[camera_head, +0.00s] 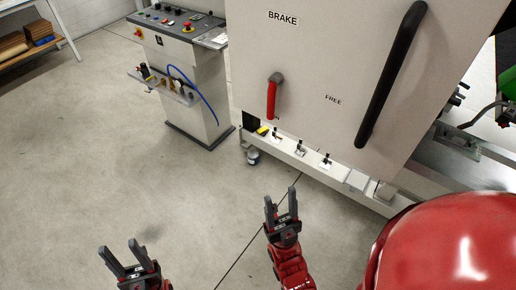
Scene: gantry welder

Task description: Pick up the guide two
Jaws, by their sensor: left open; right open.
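Several small dark-topped pieces stand in a row on the low ledge of the white machine: one at the left (276,132), one in the middle (300,147) and one at the right (326,160). I cannot tell which of them, if any, is the guide two. My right gripper (280,195) is open and empty, over the floor in front of the ledge and apart from the pieces. My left gripper (118,246) is open and empty, over the floor at the lower left, farther from the machine.
The white machine panel (318,60) has a red lever (271,98) and a long black handle (391,75). A control console (186,85) with a blue hose stands to its left. A shelf (38,40) is at the upper left. The grey floor (75,160) is clear.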

